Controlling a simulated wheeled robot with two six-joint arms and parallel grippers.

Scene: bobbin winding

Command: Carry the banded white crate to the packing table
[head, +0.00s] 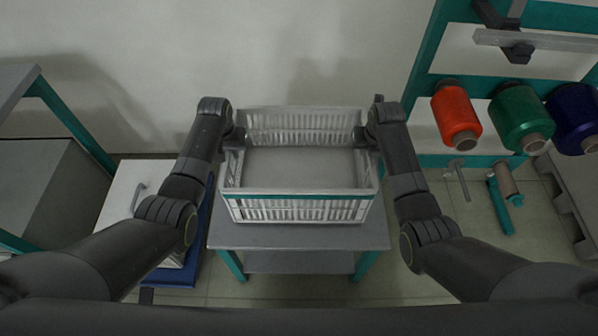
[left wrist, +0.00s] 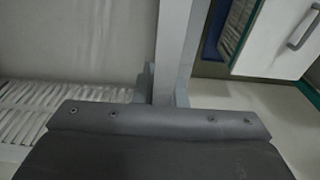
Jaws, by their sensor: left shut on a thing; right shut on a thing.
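The white crate (head: 297,208) with a teal band along its near side is in the middle of the head view, upright, over a small grey table with teal legs. It looks empty. I cannot tell whether its base touches the table top. My left gripper (head: 236,138) is shut on the crate's left rim. My right gripper (head: 364,137) is shut on its right rim. In the left wrist view the crate's rim (left wrist: 175,50) runs up from the gripper (left wrist: 163,95), with slatted wall at left. I cannot tell which table is the packing table.
The small grey table (head: 300,237) is under the crate. A rack at right holds red (head: 456,114), green (head: 521,119) and blue (head: 577,117) thread cones. A white drawer cabinet (head: 125,205) and a grey bench (head: 50,185) stand at left. A wall is behind.

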